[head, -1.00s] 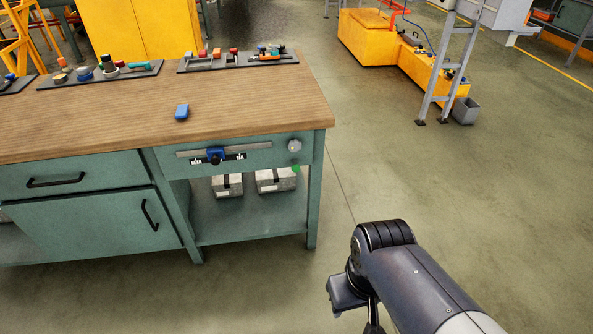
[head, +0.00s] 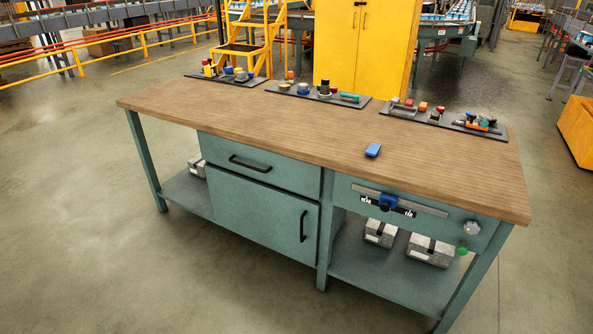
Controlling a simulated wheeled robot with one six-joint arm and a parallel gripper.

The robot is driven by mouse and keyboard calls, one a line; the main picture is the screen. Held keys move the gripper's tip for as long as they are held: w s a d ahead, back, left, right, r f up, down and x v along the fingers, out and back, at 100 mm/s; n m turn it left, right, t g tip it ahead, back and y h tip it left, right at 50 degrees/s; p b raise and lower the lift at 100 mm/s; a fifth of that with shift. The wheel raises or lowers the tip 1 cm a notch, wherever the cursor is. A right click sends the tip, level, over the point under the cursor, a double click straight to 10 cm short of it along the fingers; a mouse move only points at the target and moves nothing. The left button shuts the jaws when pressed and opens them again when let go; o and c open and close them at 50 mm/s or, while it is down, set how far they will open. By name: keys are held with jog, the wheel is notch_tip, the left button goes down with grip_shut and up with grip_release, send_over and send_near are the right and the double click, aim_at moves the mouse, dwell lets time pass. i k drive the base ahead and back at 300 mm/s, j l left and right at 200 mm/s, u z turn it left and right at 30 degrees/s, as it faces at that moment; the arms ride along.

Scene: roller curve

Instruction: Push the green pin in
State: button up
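A small round green piece, which looks like the green pin (head: 462,251), shows at the right end of the workbench front. It sits just below a grey round knob (head: 471,228), beside the right front leg. How far it sticks out is too small to tell. My gripper is not in the head view.
The green workbench has a wooden top (head: 250,115) with trays of small parts along its back. A blue block (head: 373,150) lies on the top. A blue slider (head: 387,203) is on the front rail (head: 440,210). The floor (head: 80,270) in front is clear.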

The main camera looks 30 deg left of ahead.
aim_at(462, 250)
jog(key=i+j+z, duration=0.2)
jog(key=j, duration=0.15)
jog(key=i+j+z, duration=0.2)
jog(key=j, duration=0.15)
jog(key=j+z, duration=0.2)
jog(key=j, duration=0.15)
